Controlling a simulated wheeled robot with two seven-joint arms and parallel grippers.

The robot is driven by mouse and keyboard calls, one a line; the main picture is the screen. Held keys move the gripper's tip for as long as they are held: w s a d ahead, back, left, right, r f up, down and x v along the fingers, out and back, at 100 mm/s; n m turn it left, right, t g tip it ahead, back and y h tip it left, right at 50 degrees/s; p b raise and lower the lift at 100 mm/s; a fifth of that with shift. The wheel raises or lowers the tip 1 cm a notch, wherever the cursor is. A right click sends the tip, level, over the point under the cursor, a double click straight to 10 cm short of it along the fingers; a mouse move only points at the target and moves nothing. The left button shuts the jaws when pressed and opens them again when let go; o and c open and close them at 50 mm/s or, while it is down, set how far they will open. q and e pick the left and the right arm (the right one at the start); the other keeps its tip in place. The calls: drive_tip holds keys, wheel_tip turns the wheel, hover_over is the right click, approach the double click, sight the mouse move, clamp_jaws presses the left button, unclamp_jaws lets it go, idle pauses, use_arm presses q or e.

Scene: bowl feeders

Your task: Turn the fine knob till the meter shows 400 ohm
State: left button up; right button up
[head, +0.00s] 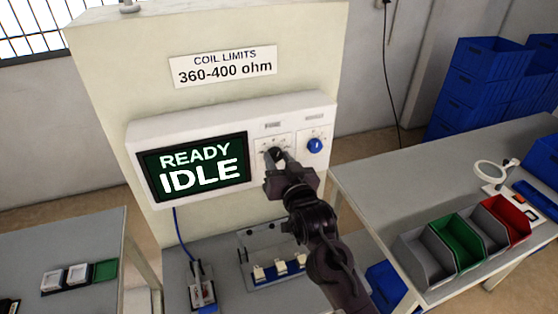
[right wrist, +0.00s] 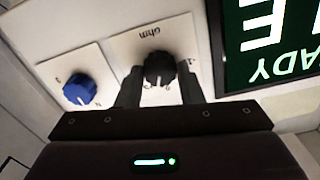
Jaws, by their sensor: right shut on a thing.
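The meter screen (head: 194,168) reads READY IDLE in white on dark green, with no ohm value on it. To its right on the white panel are a black knob (right wrist: 159,67) and a blue knob (head: 315,146). The blue knob also shows in the right wrist view (right wrist: 79,90). The small labels above the knobs are too blurred in the head view to tell which is the fine one. My right gripper (head: 276,160) is shut on the black knob, one finger on each side, under an "ohm" marking. My left gripper is not in view.
A sign (head: 225,68) above the meter reads COIL LIMITS 360-400 ohm. Open bins (head: 430,262) stand on the right table. Space before the blue knob is clear.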

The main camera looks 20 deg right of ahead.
drive_tip(key=o, duration=1)
drive_tip(key=shift+c, duration=0.2)
drive_tip(key=s+b, duration=0.3)
drive_tip(key=s, duration=0.4)
drive_tip(key=shift+s+d, duration=0.15)
drive_tip(key=shift+s, duration=0.25)
